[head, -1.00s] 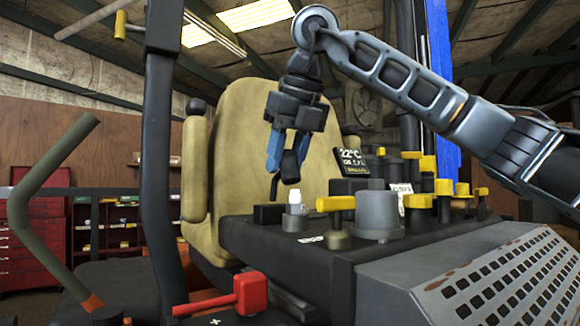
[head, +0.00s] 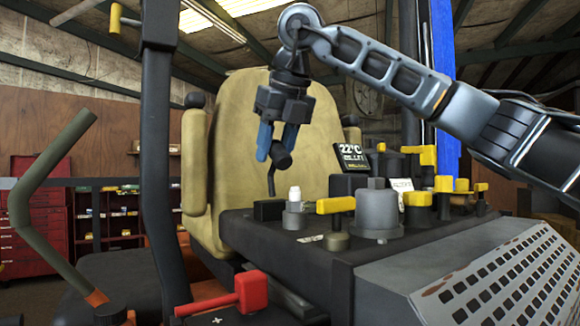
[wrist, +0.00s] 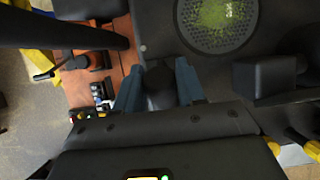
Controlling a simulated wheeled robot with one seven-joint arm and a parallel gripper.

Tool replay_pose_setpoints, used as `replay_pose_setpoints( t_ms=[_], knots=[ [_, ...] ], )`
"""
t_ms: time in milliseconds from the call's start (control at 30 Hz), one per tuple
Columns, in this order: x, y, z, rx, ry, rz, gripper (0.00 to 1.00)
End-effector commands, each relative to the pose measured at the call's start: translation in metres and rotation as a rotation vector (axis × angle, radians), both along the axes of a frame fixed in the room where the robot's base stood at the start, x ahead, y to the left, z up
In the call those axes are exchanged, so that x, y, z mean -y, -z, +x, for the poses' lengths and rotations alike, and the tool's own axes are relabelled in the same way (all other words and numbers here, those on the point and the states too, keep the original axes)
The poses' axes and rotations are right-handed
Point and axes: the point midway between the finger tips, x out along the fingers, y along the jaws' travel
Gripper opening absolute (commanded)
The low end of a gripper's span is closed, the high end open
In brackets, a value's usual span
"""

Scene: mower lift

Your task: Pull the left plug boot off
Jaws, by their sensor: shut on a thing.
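My gripper (head: 277,142) is up in front of the tan seat back in the head view, with its blue fingers pointing down. It is shut on a black plug boot (head: 281,156), whose dark lead (head: 271,182) hangs below it. In the wrist view the boot (wrist: 160,84) shows as a dark round shape between the two blue fingers (wrist: 160,90). A bare white-topped plug (head: 295,194) on a grey base stands on the dark deck, below and slightly right of the boot. A clear gap separates the boot from this plug.
A yellow-handled valve (head: 336,206) and a grey cylinder (head: 377,210) stand right of the plug. A small display (head: 354,158) is behind them. The seat (head: 268,130) rises behind my gripper. A dark post (head: 160,140) and a red lever (head: 240,293) are to the left.

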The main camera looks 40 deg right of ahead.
Motion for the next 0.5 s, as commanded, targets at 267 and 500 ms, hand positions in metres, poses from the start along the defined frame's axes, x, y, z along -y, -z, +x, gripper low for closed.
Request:
replay_pose_setpoints(
  t_ms=[267,500],
  knots=[
    [0.003,0.001,0.017,-0.005,0.000,0.001,0.29],
    [0.005,0.002,0.022,-0.004,0.000,0.000,0.29]
  ],
)
